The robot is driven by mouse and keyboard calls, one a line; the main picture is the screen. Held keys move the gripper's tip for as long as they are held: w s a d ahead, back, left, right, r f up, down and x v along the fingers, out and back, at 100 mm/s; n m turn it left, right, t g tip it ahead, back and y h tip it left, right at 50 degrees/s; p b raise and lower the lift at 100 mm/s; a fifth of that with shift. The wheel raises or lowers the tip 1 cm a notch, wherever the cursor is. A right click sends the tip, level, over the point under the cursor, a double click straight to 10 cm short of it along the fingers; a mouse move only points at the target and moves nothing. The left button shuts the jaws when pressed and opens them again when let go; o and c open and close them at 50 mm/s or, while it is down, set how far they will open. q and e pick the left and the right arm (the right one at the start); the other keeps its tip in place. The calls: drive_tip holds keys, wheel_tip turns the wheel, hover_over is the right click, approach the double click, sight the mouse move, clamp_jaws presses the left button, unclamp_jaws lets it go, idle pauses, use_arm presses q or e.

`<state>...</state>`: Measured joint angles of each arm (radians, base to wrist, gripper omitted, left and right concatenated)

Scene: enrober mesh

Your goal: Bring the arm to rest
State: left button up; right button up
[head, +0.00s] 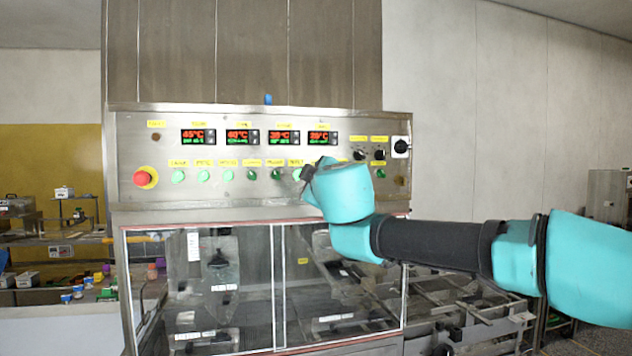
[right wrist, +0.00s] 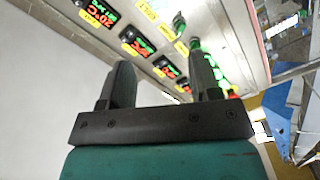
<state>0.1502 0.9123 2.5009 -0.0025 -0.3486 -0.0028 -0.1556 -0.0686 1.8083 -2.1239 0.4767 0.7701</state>
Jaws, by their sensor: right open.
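My right arm (head: 430,243) reaches in from the right in the head view. Its turquoise wrist (head: 340,190) is in front of the steel control panel (head: 240,154) and covers part of the button row. My right gripper (right wrist: 162,78) shows in the right wrist view with its two dark fingers apart and nothing between them. The fingers point at the panel's displays and buttons, which appear tilted there. I cannot tell the gap between fingertips and panel. In the head view the fingers are mostly hidden by the wrist. My left gripper is in neither view.
The panel holds a red stop button (head: 141,178), green buttons (head: 204,176), lit temperature displays (head: 198,136) and a black rotary switch (head: 401,147). Below is a glass-fronted cabinet (head: 262,290). A counter with small coloured containers (head: 78,292) stands left. Bare wall (head: 520,110) is at right.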

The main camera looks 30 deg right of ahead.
idle(0.5)
drive_tip(key=w+a+f+g+y, duration=0.2)
drive_tip(key=w+f+g, duration=0.15)
drive_tip(key=f, duration=0.75)
drive_tip(key=w+a+f+g+y, duration=0.2)
drive_tip(key=w+f, duration=0.2)
drive_tip(key=f, duration=0.7)
drive_tip(key=a+f+m+g+y, duration=0.1)
drive_tip(key=a+f+g, duration=0.1)
drive_tip(key=f, duration=1)
drive_tip(key=a+f+g+y, duration=0.2)
drive_tip(key=f+g, duration=0.1)
drive_tip(key=f, duration=0.9)
drive_tip(key=s+a+f+m+g+y, duration=0.15)
drive_tip(key=s+f, duration=0.35)
drive_tip(key=f, duration=0.6)
drive_tip(key=s+a+f+m+g+y, duration=0.1)
drive_tip(key=s+a+f+m+g, duration=0.15)
drive_tip(key=s+f, duration=0.6)
drive_tip(key=s+f+m+g+h, duration=0.1)
drive_tip(key=s+f+m, duration=0.4)
drive_tip(key=s+f, duration=1)
drive_tip(key=shift+s+d+f+m+g, duration=0.35)
drive_tip(key=shift+f+g, duration=0.2)
drive_tip(key=shift+f, duration=0.4)
